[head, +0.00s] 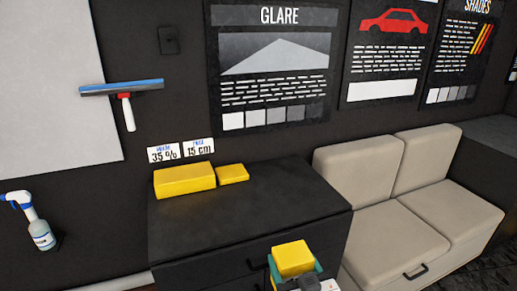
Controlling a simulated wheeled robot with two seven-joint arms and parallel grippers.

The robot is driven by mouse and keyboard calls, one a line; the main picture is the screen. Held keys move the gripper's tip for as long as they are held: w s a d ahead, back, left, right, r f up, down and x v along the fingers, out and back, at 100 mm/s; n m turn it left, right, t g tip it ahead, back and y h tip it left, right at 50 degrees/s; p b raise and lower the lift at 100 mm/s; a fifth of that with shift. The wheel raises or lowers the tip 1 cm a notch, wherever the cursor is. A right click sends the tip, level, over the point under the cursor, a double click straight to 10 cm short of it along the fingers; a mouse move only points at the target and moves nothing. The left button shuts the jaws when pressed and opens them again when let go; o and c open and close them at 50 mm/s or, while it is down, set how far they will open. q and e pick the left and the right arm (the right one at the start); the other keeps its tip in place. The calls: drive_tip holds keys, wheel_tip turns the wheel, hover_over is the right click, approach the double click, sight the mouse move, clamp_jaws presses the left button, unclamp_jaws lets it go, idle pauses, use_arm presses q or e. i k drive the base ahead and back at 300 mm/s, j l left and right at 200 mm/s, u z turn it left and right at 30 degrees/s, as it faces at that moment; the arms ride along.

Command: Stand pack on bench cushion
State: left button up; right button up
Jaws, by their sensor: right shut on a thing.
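A yellow pack (293,256) is held in my right gripper (294,268) at the bottom of the head view, in front of the dark cabinet. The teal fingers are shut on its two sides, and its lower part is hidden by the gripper. The beige bench is to the right, with a near seat cushion (395,245), a far seat cushion (452,205) and two back cushions. The visible seat cushions are bare. The held pack is left of the bench and apart from it. My left gripper is out of view.
A larger yellow pack (184,181) and a smaller one (233,174) lie on the dark cabinet top (255,208), below two small cards. A spray bottle (36,230) and a squeegee (122,90) are at the left. The cabinet's right edge adjoins the bench.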

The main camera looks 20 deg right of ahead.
sight(452, 215)
drive_tip(key=i+l, duration=0.1)
drive_tip(key=l, duration=0.55)
drive_tip(key=i+l+z, duration=0.1)
drive_tip(key=l, duration=0.55)
drive_tip(key=i+l, duration=0.15)
drive_tip(key=l, duration=0.45)
drive_tip(key=i+l+z, duration=0.1)
drive_tip(key=l, duration=0.55)
drive_tip(key=i+l, duration=0.2)
drive_tip(key=l, duration=0.4)
drive_tip(key=i+l+z, duration=0.1)
drive_tip(key=l, duration=0.55)
drive_tip(key=i+l+z, duration=0.1)
drive_tip(key=l, duration=0.5)
drive_tip(key=i+l, duration=0.3)
drive_tip(key=l, duration=0.25)
